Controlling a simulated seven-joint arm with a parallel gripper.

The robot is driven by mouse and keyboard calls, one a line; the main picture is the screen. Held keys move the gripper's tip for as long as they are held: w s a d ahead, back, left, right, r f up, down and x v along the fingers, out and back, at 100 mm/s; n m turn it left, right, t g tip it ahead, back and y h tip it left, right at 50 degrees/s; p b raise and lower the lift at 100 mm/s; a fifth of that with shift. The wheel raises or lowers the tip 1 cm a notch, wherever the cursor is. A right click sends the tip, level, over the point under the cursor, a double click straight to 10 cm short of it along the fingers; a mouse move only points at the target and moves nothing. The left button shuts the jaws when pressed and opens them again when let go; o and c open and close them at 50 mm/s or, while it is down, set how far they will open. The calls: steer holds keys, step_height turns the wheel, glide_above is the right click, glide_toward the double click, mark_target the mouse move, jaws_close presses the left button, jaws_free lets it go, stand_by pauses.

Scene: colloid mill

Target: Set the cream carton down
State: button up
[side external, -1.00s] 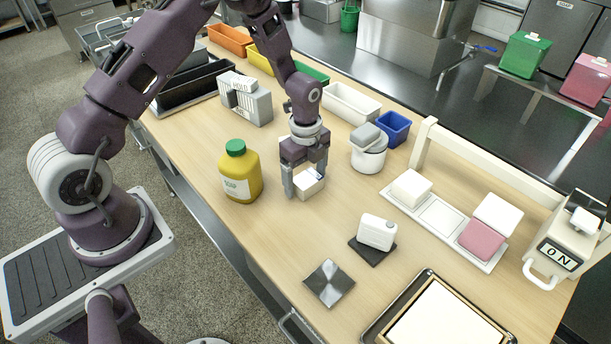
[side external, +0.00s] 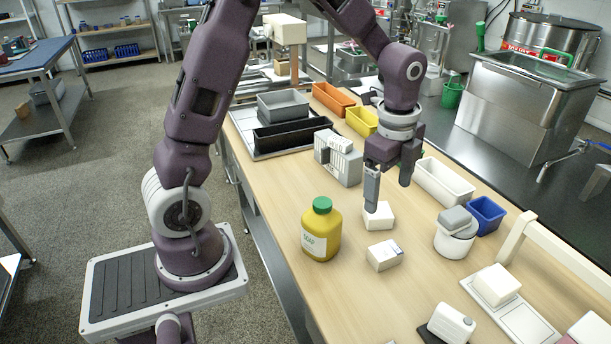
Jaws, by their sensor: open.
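Two small off-white boxes stand on the wooden table right of the soap bottle; I cannot tell for certain which is the cream carton. The farther box (side external: 379,217) is plain and partly covered by a finger. My gripper (side external: 389,195) is open and points down, its fingers apart and nothing seen held between them. Its near fingertip overlaps the farther box in the picture; whether it touches is unclear.
The yellow soap bottle (side external: 322,232) stands left of the boxes. A grey block-like holder (side external: 338,162) is behind. A white pot (side external: 454,241) with a grey lid and a blue bin (side external: 486,214) are to the right. Bare table lies in front of the nearer box.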

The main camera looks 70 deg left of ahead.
steer(key=s+d+r+n+t, duration=0.2)
steer(key=s+r+n, duration=0.4)
steer(key=s+r, duration=0.35)
steer(key=s+d+r+n+t, duration=0.1)
steer(key=s+r+n+t, duration=0.1)
steer(key=s+n, duration=0.6)
steer(key=s, duration=0.5)
steer(key=shift+r+n+t, duration=0.3)
steer(key=shift+r+n, duration=0.05)
steer(key=shift+n, duration=0.05)
steer(key=shift+w, duration=0.1)
